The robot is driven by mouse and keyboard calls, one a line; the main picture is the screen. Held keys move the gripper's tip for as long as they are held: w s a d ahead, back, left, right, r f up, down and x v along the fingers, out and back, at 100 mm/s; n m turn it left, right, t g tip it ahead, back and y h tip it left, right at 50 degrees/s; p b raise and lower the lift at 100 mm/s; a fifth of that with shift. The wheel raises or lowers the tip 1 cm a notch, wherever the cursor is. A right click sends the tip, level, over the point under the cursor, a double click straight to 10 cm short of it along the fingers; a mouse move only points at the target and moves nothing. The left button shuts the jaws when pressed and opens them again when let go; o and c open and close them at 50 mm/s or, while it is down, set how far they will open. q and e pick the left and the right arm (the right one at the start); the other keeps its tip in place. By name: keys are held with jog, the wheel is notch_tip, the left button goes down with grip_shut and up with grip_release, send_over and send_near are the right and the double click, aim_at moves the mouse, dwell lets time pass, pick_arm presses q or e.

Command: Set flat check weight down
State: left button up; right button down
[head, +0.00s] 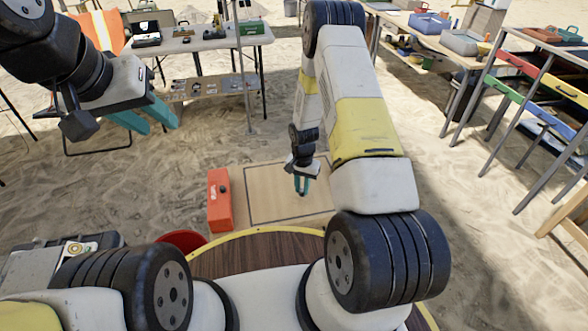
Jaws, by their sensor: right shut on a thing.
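My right gripper (302,187) points down over the pale wooden board (264,188) with a dark outlined rectangle. Its teal fingers are close together, shut on the flat check weight, of which at most a small dark bit shows at the fingertips. The fingers and the distance hide its shape. I cannot tell whether it touches the board. My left gripper (148,116) is at the upper left, raised off to the side, with its two teal fingers apart and nothing between them.
An orange-red case (219,201) stands at the board's left edge, and a red bucket (182,239) is nearer. A table (205,40) with cases stands at the back. Tables with trays and a rack of coloured drawers (516,64) are at the right. Open sand lies between.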

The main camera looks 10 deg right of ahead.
jog(key=shift+f, duration=1.25)
jog(key=shift+f, duration=0.15)
jog(key=c, duration=1.3)
grip_release()
